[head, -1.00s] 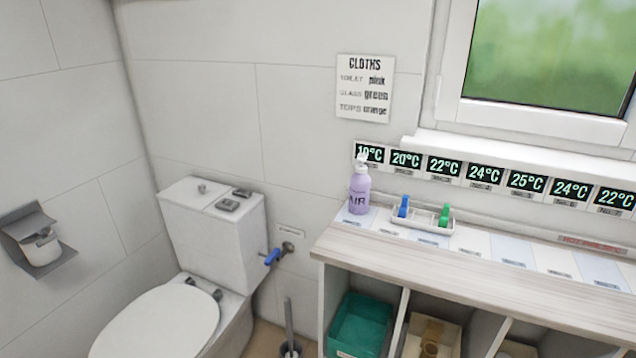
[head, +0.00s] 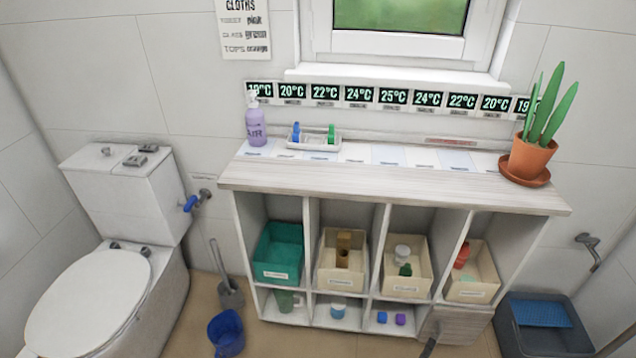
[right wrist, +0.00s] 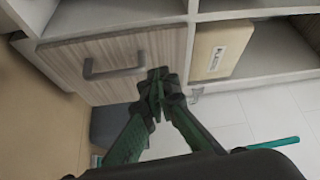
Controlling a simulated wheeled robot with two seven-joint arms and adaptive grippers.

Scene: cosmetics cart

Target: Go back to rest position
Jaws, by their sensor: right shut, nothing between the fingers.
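My right gripper (right wrist: 160,82) shows in the right wrist view with its dark green fingers brought together at the tips, shut and empty. In that view its tips appear over the edge of a wood-grain front panel (right wrist: 120,62) with a dark bar handle (right wrist: 113,70); I cannot tell whether they touch it. The panel also shows in the head view at the lower right of the shelf unit (head: 462,326). My left gripper is in neither view.
The shelf unit (head: 400,183) holds a teal bin (head: 278,252) and cream bins (head: 342,262). A purple bottle (head: 256,125) and potted plant (head: 532,155) stand on top. A toilet (head: 90,290), blue bucket (head: 227,332) and dark crate (head: 540,335) flank it. Some floor in front is clear.

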